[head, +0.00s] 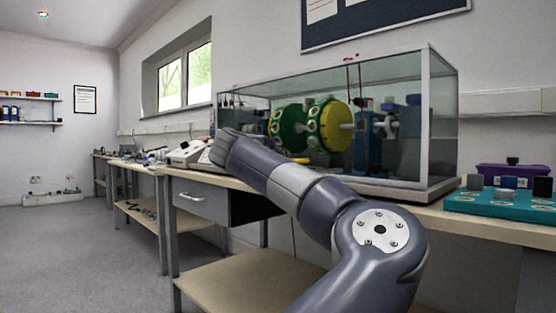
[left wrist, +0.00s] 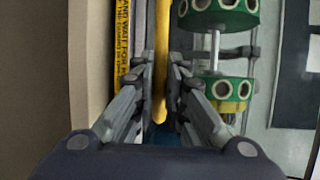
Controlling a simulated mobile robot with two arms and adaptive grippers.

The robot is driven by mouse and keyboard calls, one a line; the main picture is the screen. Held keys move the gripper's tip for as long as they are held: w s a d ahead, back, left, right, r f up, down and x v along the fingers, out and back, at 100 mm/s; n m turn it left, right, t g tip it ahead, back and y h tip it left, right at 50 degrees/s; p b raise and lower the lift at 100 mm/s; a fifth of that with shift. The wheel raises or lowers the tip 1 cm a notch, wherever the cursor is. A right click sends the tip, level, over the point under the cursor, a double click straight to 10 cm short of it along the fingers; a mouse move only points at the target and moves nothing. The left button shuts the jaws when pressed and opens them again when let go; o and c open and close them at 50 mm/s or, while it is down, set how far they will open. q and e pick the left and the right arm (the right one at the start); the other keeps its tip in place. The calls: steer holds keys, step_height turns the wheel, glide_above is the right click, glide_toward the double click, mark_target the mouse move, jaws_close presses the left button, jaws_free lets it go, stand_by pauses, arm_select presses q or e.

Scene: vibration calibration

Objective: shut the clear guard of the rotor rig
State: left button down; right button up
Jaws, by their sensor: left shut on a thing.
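The rotor rig's clear guard (head: 390,72) is a glass box with a grey metal frame on the bench in the head view. Inside it is the rotor (head: 330,126), with a green and a yellow-faced disc on a shaft. The rotor's green discs (left wrist: 228,88) also show in the left wrist view. My left gripper (left wrist: 161,62) is shut on a yellow bar (left wrist: 162,28), which runs lengthwise between its fingers. In the head view my arm crosses in front of the rig's left end and the gripper is hidden. I cannot tell how far the guard is open. My right gripper is not in view.
A teal tray (head: 490,205) with several blocks and a purple box (head: 515,172) stand right of the rig. A grey instrument (head: 190,153) is at its left. A yellow warning label (left wrist: 123,40) lies beside my left gripper. The floor at left is clear.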

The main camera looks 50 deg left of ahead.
arm_select(q)
step_height(320, 180, down, 3)
steer(key=shift+g+h, duration=0.3)
steer(key=c, duration=1.6)
jaws_free()
steer(key=shift+c, duration=0.2)
steer(key=shift+w, duration=0.1)
steer(key=shift+r, duration=0.1)
steer(key=v, duration=1.2)
steer(key=shift+r, duration=0.3)
steer(key=shift+f, duration=0.1)
